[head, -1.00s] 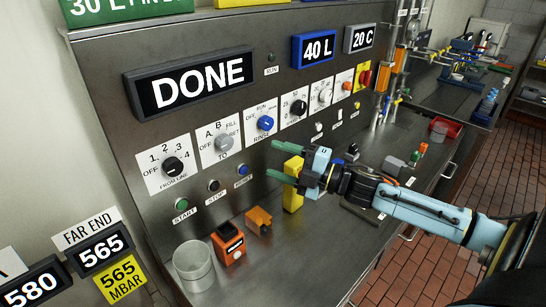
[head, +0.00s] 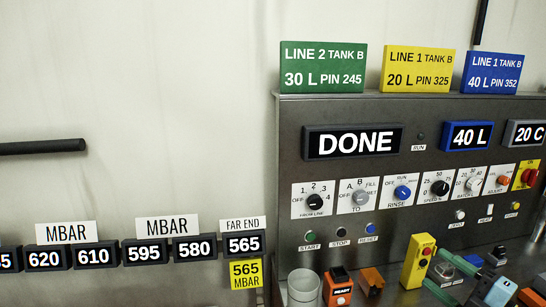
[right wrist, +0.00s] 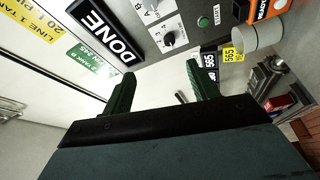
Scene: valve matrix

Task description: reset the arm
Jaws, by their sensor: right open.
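My right gripper (head: 436,268) shows at the lower right of the head view. Its green fingers are apart with nothing between them, and they point toward the panel, just right of the yellow control box (head: 418,262). Whether they touch the box I cannot tell. In the right wrist view the two green fingers (right wrist: 160,70) are spread and empty, with the panel beyond them. The panel (head: 290,150) carries a display (head: 354,142) reading DONE and a row of knobs. My left gripper is not in view.
A grey cup (head: 303,288), an orange READY device (head: 338,287) and an orange block (head: 372,280) stand on the bench before the panel. Pressure displays (head: 145,252) line the wall at left. A dark bar (head: 42,147) juts in at the left edge.

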